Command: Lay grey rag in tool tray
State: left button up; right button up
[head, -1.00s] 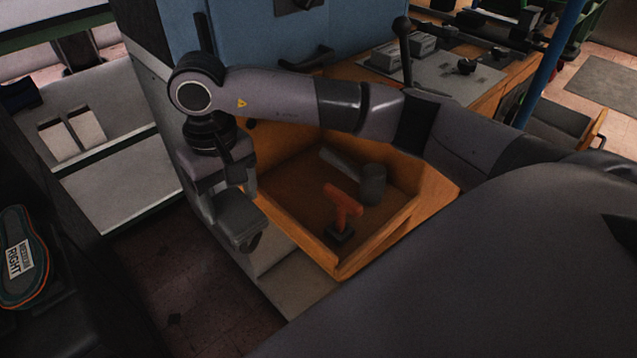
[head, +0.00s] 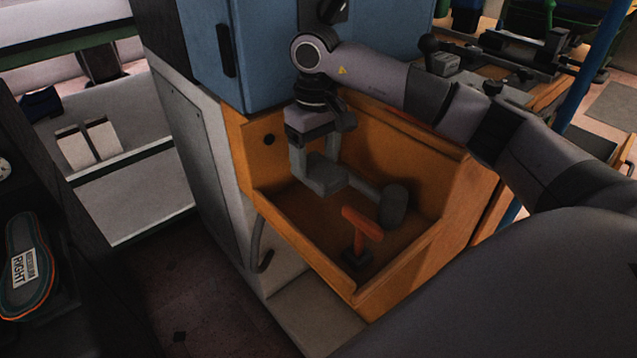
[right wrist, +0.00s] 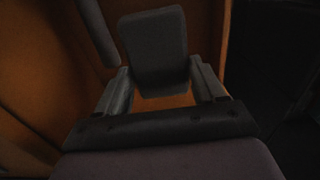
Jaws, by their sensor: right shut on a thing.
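The tool tray (head: 298,238) is an orange open-topped box at the front of the blue machine. My right gripper (head: 320,166) points down over the tray's back left part. It is shut on the grey rag (head: 325,180), which looks like a stiff folded pad. In the right wrist view the rag (right wrist: 153,48) sits between the two fingers (right wrist: 163,92), with orange tray surface behind it. I cannot tell whether the rag touches the tray floor. My left gripper is not in view.
In the tray lie a dark grey mallet (head: 393,203), right of the rag, and an orange-red T-handled tool (head: 362,224) nearer the front. A grey hook (head: 264,258) hangs outside the tray's left wall. A shoe sole marked RIGHT (head: 28,265) is at far left.

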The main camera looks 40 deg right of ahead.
aim_at(318, 162)
jog(key=shift+d+f+b, duration=0.15)
jog(key=shift+f+b, duration=0.1)
jog(key=shift+f, duration=1.5)
jog(key=shift+d+f+b, duration=0.15)
jog(key=shift+f+b, duration=0.1)
jog(key=shift+f, duration=1.5)
jog(key=shift+f, duration=0.2)
jog(key=o, duration=0.7)
jog(key=shift+o, duration=0.2)
jog(key=shift+r, duration=0.1)
jog(key=shift+r, duration=0.2)
notch_tip(318, 162, up, 12)
jog(key=shift+w+f+p, duration=0.1)
jog(key=shift+p, duration=0.75)
